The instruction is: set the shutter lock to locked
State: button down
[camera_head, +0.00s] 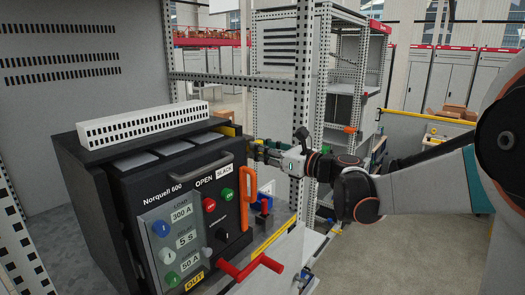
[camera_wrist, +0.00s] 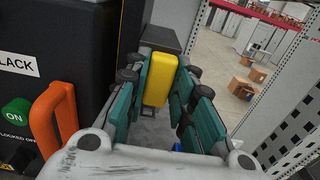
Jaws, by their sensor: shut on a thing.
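A yellow block (camera_wrist: 159,79) stands between the teal fingers of my gripper (camera_wrist: 163,85) in the wrist view. My gripper is shut on this block; I cannot tell whether it is the shutter lock's handle. A yellow part (camera_head: 228,130) shows there, partly hidden. No lock position marking can be read.
An orange handle (camera_head: 247,198) stands out from the unit's front right edge, left of my gripper in the wrist view. Red handles (camera_head: 250,268) stick out below the front. A perforated cabinet post (camera_head: 304,100) rises close beside my arm. Open floor lies to the right.

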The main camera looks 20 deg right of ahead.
jog(key=v, duration=0.4)
jog(key=shift+s, duration=0.1)
jog(key=c, duration=1.4)
grip_release()
jog(key=shift+o, duration=0.2)
jog(key=shift+s+d, duration=0.1)
jog(key=v, duration=0.7)
jog(key=shift+s+d, duration=0.1)
